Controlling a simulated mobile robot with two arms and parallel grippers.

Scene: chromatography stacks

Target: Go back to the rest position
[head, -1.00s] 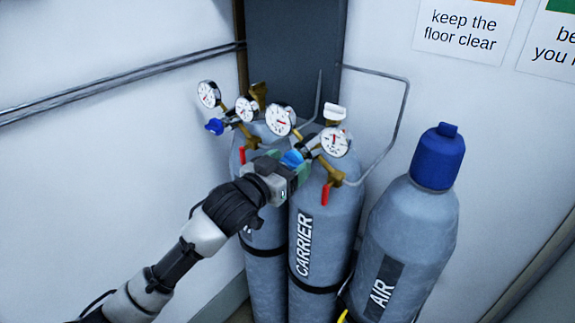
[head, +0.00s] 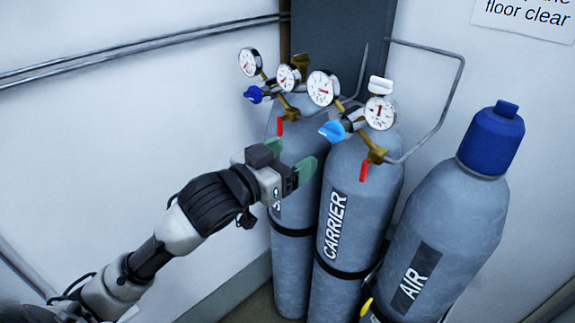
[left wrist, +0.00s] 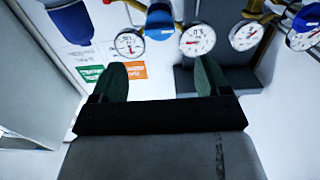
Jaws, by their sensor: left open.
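My left gripper (head: 292,161) is in front of the two regulator-fitted cylinders, below and left of the light-blue knob (head: 333,130). Its green fingers are apart with nothing between them, as the left wrist view (left wrist: 160,78) also shows. The light-blue knob sits on the regulator of the CARRIER cylinder (head: 345,235) and is clear of the fingers. It also shows beyond the fingers in the left wrist view (left wrist: 159,24). My right gripper is in neither view.
Another grey cylinder (head: 290,265) with a dark-blue knob (head: 255,94) stands left of CARRIER. The AIR cylinder (head: 450,215) with a blue cap (head: 492,140) stands at the right. Pipes (head: 150,45) run along the left wall. The space left of my arm looks clear.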

